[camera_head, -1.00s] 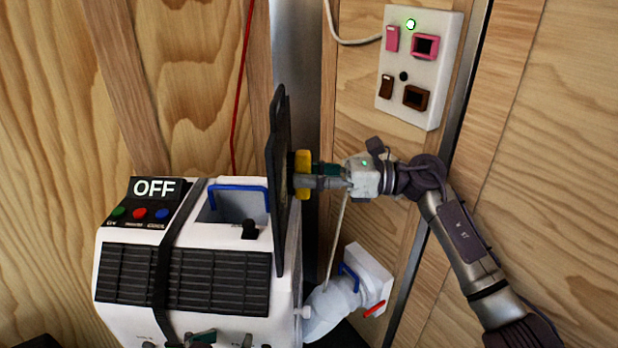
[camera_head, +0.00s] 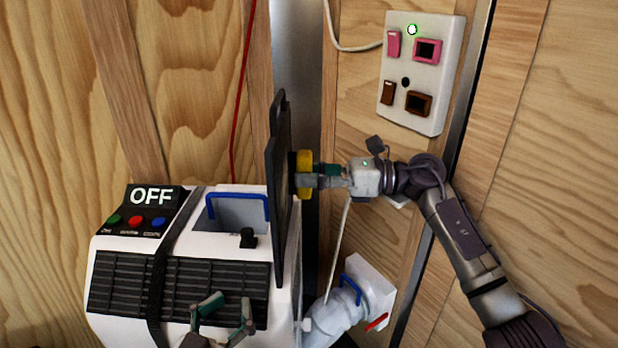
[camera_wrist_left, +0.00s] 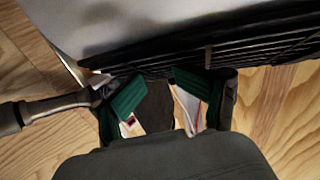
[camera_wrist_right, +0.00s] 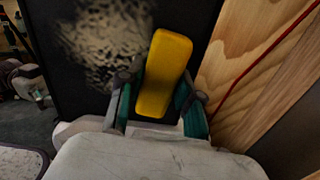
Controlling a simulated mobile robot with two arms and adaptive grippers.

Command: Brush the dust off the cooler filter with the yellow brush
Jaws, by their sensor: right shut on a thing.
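The cooler filter (camera_head: 279,190) is a dark flat panel standing upright, seen nearly edge-on at the right side of the white cooler (camera_head: 228,260). In the right wrist view a mottled dust patch (camera_wrist_right: 98,45) shows on its dark face. My right gripper (camera_head: 318,181) is shut on the yellow brush (camera_head: 303,174), which is at the panel's right face; I cannot tell if it touches. The brush also shows between the fingers in the right wrist view (camera_wrist_right: 166,72). My left gripper (camera_head: 230,312) is open and empty in front of the cooler's black grille (camera_head: 218,285).
A control panel reading OFF (camera_head: 150,196) is on the cooler's top left. A switch box (camera_head: 421,75) is on the wooden wall above my right arm. A white pipe fitting (camera_head: 340,312) sits low right of the cooler, beside a hanging cord.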

